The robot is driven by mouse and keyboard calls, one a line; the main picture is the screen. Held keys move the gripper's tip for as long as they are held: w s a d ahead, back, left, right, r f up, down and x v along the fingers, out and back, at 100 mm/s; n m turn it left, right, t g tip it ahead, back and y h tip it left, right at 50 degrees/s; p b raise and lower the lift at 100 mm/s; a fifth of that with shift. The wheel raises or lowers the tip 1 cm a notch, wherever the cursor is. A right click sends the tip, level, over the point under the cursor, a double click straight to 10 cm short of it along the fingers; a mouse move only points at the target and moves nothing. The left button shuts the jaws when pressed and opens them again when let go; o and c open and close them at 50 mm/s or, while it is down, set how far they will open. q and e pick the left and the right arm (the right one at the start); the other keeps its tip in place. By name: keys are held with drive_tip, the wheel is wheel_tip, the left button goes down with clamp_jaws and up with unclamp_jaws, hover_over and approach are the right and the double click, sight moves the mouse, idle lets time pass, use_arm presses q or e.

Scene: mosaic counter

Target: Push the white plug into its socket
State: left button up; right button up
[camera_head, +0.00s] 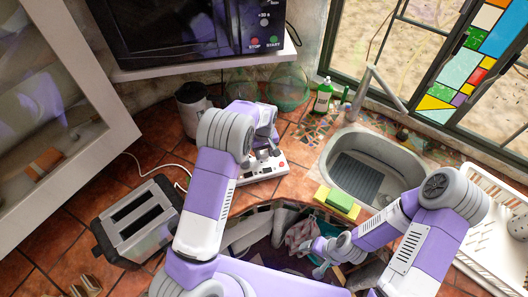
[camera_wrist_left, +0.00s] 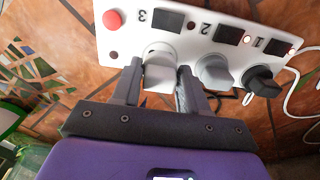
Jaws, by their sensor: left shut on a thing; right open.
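The white plug (camera_wrist_left: 160,72) is between the two fingers of my left gripper (camera_wrist_left: 160,80) in the left wrist view. My left gripper is shut on it. The plug is at the socket marked 3 on the white power strip (camera_wrist_left: 130,47); how deep it sits cannot be told, as its pins and the socket holes are hidden. In the head view my left gripper (camera_head: 262,150) is over the power strip (camera_head: 274,167) and covers the plug. My right gripper (camera_head: 313,258) is open and empty, low over the opening in the counter.
A grey plug (camera_wrist_left: 214,70) and a black plug (camera_wrist_left: 262,82) stand beside the white one on the strip. A red button (camera_wrist_left: 113,19) is at its end. A toaster (camera_head: 140,222) stands to the left, a sink (camera_head: 350,150) and a sponge (camera_head: 340,200) to the right.

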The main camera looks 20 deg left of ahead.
sight(264, 152)
use_arm(q)
drive_tip(key=shift+f+b, duration=0.7)
drive_tip(key=shift+f, duration=0.2)
drive_tip(key=o, duration=1.1)
drive_tip(key=shift+c, duration=0.2)
wheel_tip(264, 152, up, 8)
drive_tip(key=shift+f, duration=0.15)
drive_tip(key=shift+f, duration=0.1)
